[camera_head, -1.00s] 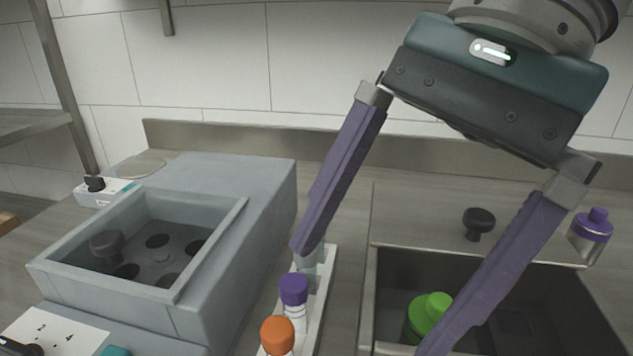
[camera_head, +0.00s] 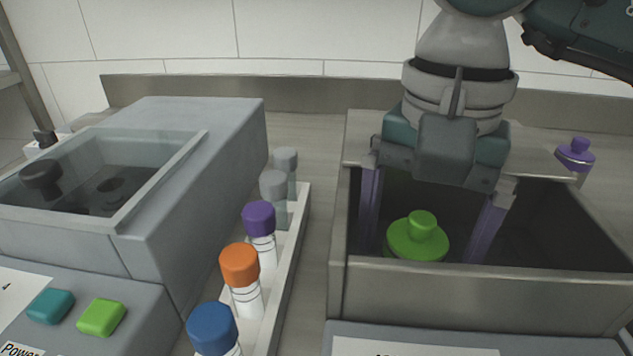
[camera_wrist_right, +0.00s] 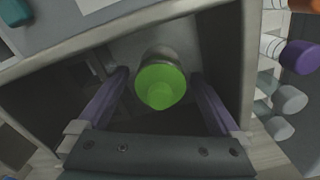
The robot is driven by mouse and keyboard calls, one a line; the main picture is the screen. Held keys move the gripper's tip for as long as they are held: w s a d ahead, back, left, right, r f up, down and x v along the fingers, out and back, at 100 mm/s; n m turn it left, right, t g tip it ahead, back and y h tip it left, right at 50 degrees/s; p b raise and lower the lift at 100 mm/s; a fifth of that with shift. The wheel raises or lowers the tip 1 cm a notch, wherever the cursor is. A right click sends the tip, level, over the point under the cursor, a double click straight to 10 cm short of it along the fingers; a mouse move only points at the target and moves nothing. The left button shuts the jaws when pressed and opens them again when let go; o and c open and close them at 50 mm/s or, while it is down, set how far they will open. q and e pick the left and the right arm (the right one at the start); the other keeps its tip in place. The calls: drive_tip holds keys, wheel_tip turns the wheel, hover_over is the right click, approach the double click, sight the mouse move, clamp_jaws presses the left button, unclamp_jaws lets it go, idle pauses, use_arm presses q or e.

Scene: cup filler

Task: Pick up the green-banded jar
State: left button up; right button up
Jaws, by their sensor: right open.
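The green-banded jar (camera_head: 418,240) stands inside a grey metal basin, showing a green lid with a knob; its body is mostly hidden by the front wall. My right gripper (camera_head: 421,254) points down into the basin, open, with one purple finger on each side of the jar. In the right wrist view, the jar's green top (camera_wrist_right: 160,88) lies between the two spread fingers (camera_wrist_right: 163,88), with a gap on both sides. Neither finger appears to touch it. My left gripper is not in view.
The basin's front wall (camera_head: 480,300) rises before the jar. A purple-topped jar (camera_head: 576,154) stands at the rim's back right. A white rack (camera_head: 283,290) holds several capped tubes to the left. A grey machine with a clear-lidded well (camera_head: 225,140) stands further left.

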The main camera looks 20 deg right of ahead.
drive_tip(key=shift+f, duration=0.45)
drive_tip(key=shift+c, duration=0.2)
drive_tip(key=c, duration=1.5)
clamp_jaws()
drive_tip(key=shift+r, duration=0.15)
